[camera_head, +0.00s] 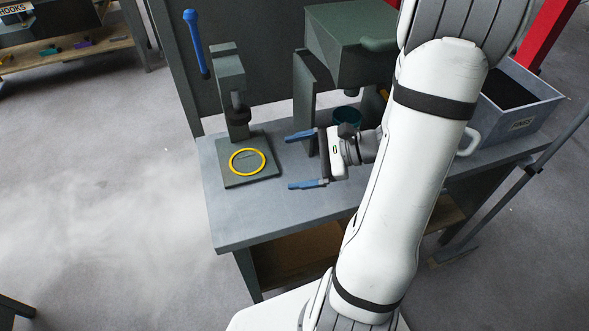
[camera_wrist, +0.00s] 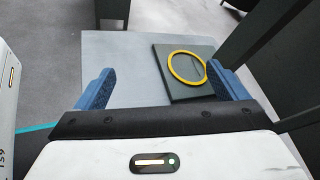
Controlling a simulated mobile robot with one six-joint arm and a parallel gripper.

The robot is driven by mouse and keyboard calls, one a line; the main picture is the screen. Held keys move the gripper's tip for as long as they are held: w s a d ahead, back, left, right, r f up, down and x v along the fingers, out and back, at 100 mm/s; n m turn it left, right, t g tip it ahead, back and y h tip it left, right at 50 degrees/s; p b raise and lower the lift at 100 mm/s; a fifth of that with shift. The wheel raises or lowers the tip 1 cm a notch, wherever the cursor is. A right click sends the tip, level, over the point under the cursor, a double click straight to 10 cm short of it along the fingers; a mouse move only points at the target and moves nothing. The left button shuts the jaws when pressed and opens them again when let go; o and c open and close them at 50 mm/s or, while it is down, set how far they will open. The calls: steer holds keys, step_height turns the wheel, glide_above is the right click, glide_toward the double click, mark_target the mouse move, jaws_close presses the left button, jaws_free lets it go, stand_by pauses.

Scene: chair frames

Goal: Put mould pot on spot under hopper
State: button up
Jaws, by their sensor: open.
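A dark teal pot (camera_head: 346,115), which looks like the mould pot, stands under the grey-green hopper (camera_head: 352,45), partly hidden behind my wrist. Whether it sits exactly on a marked spot cannot be seen. My gripper (camera_head: 292,162) is open and empty, its two blue fingers pointing left over the bench. It is in front of the pot and pointing away from it. A teal edge at the left of the wrist view may be the pot's rim.
A press with a blue-handled lever (camera_head: 196,42) stands to the left; its base plate (camera_head: 235,178) bears a yellow ring (camera_head: 247,162). A grey bin labelled FINES (camera_head: 522,122) is at the right. The bench (camera_head: 300,215) is clear in front.

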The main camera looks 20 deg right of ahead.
steer(key=s+a+r+n+g+h, duration=0.2)
steer(key=s+a+n+g+h, duration=0.4)
steer(key=n, duration=0.3)
step_height(320, 180, up, 6)
steer(key=s+d+n+t+h, duration=0.1)
steer(key=s+n+t+h, duration=0.1)
steer(key=n+h, duration=0.4)
steer(key=n, duration=0.3)
steer(key=shift+s+f+n, duration=0.15)
steer(key=shift+s+n, duration=0.1)
steer(key=shift+n, duration=0.15)
steer(key=shift+d, duration=0.1)
